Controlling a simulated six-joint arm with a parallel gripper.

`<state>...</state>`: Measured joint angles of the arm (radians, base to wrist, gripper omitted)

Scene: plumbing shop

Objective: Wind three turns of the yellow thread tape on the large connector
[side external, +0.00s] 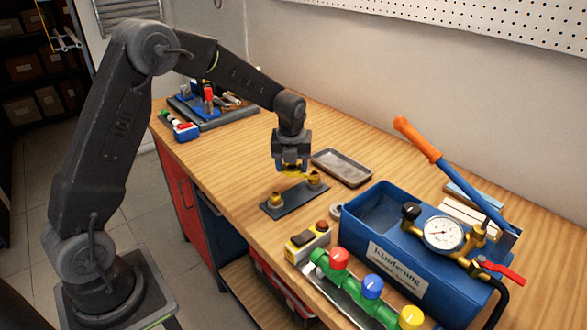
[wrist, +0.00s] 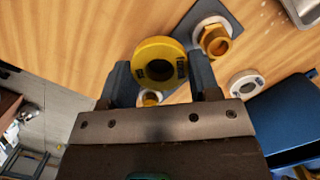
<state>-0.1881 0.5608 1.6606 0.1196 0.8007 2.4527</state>
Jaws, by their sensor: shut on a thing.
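My gripper (side external: 291,166) is shut on the yellow thread tape roll; in the wrist view the roll (wrist: 163,49) sits between the two fingers. In the side view the roll's yellow edge (side external: 293,174) shows under the jaws, above the table. The large brass connector (wrist: 215,40) stands upright on a dark plate (wrist: 233,16), beside the roll and apart from it in the wrist view. It also shows in the side view (side external: 314,181), right of the jaws. A smaller brass connector (side external: 275,200) stands at the plate's left; the roll partly hides it in the wrist view. I cannot tell whether tape lies on the large connector.
A grey metal tray (side external: 342,168) lies behind the plate. A white roll (wrist: 246,84) lies between plate and box. A yellow device (side external: 307,242) and colour-knobbed valves (side external: 340,258) stand in front.

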